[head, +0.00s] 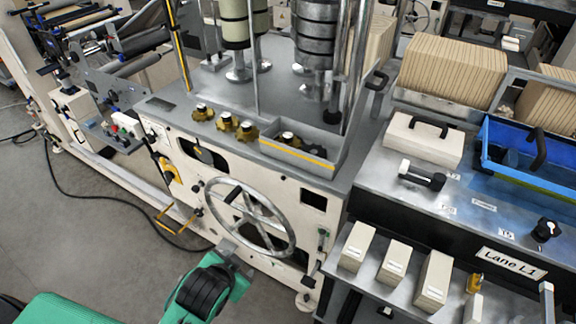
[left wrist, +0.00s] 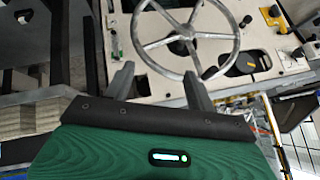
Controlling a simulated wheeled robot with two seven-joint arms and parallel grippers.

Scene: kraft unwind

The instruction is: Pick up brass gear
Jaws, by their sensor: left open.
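Several brass gears with dark hubs sit on the machine's grey top in the head view: a left gear (head: 203,112), a middle gear (head: 225,121) and a right gear (head: 246,130). More brass parts show inside a grey bin (head: 318,168) with a yellow stripe, just right of them. My left gripper (left wrist: 160,82) is open and empty, its two fingers apart in front of the handwheel (left wrist: 185,24). In the head view my green and black arm is low, below the handwheel (head: 250,217) and well below the gears. My right gripper is not seen.
Upright posts and rolls (head: 318,40) stand behind the gears. The handwheel juts from the white front panel. At right are a blue tray (head: 530,180), cream boxes (head: 397,262) and a sign reading Lane L1 (head: 511,262). The floor at left has a black cable (head: 90,208).

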